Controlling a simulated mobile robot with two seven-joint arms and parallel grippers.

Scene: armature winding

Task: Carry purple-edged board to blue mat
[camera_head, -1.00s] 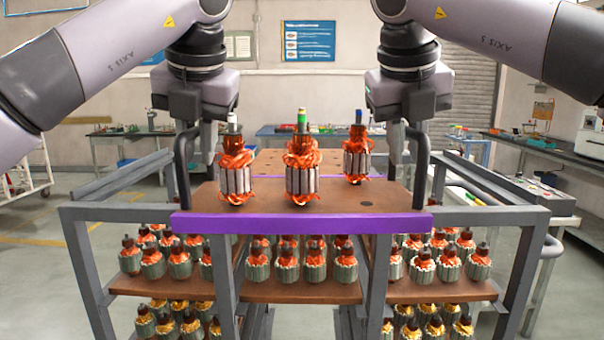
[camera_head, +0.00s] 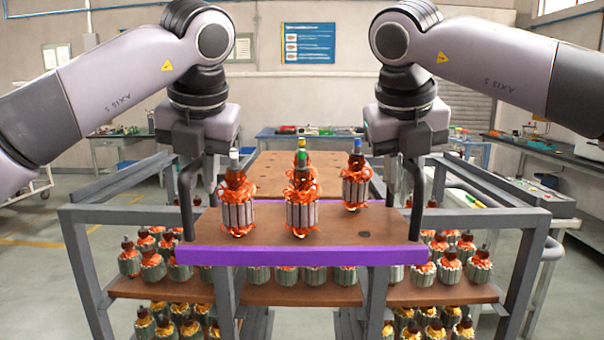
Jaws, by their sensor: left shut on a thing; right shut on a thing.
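The purple-edged board (camera_head: 366,228) is a brown plate with a purple strip along its near side. A dark upright handle rises at each end of the board. My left gripper (camera_head: 203,168) is shut at the left handle and my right gripper (camera_head: 402,168) is shut at the right handle. The fingertips are partly hidden. The board hangs level in front of the rack's top. I cannot make out a blue mat.
A grey metal rack (camera_head: 90,215) stands below and around the board, with several armatures on its shelves (camera_head: 330,293). Another brown board (camera_head: 275,172) lies behind the held one. Workbenches stand along the back and right. Open floor lies at left.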

